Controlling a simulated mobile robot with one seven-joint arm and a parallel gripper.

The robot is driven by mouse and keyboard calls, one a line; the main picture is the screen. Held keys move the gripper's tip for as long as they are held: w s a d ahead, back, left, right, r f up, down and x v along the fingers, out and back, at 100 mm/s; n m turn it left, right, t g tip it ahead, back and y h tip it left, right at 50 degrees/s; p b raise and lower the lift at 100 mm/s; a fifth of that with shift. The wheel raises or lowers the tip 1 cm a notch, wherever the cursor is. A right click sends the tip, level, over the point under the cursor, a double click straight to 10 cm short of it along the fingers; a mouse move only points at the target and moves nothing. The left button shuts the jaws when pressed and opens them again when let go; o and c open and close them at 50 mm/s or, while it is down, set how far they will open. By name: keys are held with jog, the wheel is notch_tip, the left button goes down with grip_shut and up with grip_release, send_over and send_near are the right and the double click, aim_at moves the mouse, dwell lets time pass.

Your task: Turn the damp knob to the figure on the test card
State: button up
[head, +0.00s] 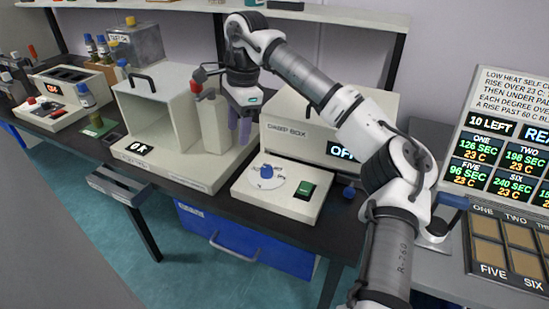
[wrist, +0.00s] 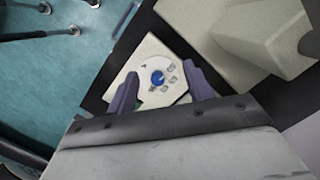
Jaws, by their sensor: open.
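The blue damp knob (head: 267,171) stands on a white dial on the low front panel (head: 250,192) of the box labelled as the damp box (head: 300,137). In the wrist view the knob (wrist: 158,77) shows between and beyond my fingertips, with small marks around it too small to read. My gripper (head: 240,128) is open, pointing down, above and behind the knob and apart from it. Its two purple fingers also show in the wrist view (wrist: 162,75). I cannot make out which item is the test card.
A green switch (head: 304,190) sits right of the knob. The display (head: 342,151) reads "OFF". A cream open-fronted machine (head: 165,105) stands to the left. A results board (head: 505,150) and a tray of brown squares (head: 488,225) are at the right. A blue drawer (head: 245,240) is below.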

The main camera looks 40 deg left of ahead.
jog(key=r+t+h, duration=0.1)
jog(key=r, duration=0.1)
send_over(267, 168)
jog(key=shift+m, duration=0.4)
notch_tip(267, 168, down, 14)
jog(key=shift+f+p, duration=0.15)
jog(key=shift+p, duration=0.45)
jog(key=c, duration=1)
jog(key=shift+o, duration=0.2)
